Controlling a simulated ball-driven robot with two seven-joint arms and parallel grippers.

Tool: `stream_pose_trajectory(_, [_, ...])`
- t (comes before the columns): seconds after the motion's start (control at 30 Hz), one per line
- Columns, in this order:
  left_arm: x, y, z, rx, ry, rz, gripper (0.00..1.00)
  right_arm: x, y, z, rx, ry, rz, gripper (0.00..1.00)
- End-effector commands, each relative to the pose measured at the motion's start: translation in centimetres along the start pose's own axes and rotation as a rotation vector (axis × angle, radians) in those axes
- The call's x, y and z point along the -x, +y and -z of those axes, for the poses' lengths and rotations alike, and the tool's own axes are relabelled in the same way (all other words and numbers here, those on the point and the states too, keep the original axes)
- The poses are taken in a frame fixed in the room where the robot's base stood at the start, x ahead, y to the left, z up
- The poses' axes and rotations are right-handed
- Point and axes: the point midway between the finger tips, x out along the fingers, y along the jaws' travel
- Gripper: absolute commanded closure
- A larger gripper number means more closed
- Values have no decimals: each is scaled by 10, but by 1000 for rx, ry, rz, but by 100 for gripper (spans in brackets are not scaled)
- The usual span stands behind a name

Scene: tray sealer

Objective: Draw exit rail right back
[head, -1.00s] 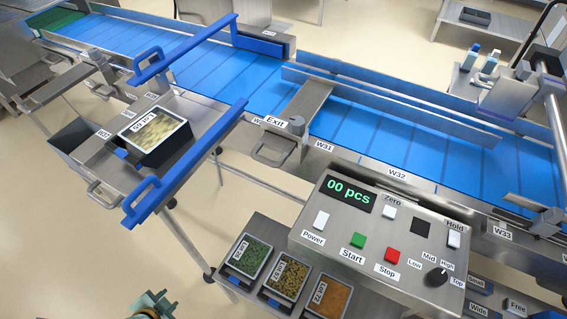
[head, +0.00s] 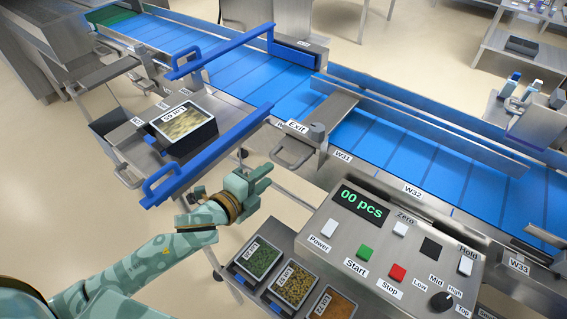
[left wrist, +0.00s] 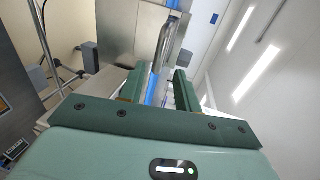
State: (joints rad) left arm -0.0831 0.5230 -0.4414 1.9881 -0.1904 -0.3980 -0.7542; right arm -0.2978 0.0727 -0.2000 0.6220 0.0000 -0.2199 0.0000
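The exit rail (head: 335,112) is a grey metal plate reaching over the blue conveyor, with an "Exit" label (head: 297,127) and a dark knob at its near end. Its looped metal handle (head: 288,156) sticks out toward me. My left gripper (head: 268,179) is just short of and below the handle, apart from it in the head view. In the left wrist view the two fingers (left wrist: 158,88) stand apart with a gap between them. A shiny metal bar (left wrist: 171,42) shows beyond that gap; I cannot tell whether it is the handle. My right gripper is not in view.
The control panel (head: 385,245) stands right of my left gripper, with ingredient trays (head: 293,283) below it. A blue guide rail (head: 210,155) and a platform with a filled tray (head: 187,127) lie to the left. A long guide (head: 430,125) runs along the conveyor.

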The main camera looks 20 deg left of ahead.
Motion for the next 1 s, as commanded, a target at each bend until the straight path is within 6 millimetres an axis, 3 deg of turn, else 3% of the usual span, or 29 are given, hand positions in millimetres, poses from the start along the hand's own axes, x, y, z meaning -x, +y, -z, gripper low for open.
stream_pose_trajectory(0.1, [-30,1,0,0,-1,2,67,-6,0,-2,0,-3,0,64])
stream_pose_trajectory(0.3, [-65,2,0,1,-1,0,67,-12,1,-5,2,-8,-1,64])
stream_pose_trajectory(0.5, [-78,1,0,2,-1,-1,67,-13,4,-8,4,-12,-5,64])
stream_pose_trajectory(0.73, [-78,0,0,2,0,-1,67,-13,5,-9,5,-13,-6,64])
stream_pose_trajectory(0.77, [-78,0,0,2,0,-1,70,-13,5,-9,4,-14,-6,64])
stream_pose_trajectory(0.87, [-78,0,0,2,-1,-1,98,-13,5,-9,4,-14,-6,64])
stream_pose_trajectory(1.0, [-78,1,0,2,-1,-1,100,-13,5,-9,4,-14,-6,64])
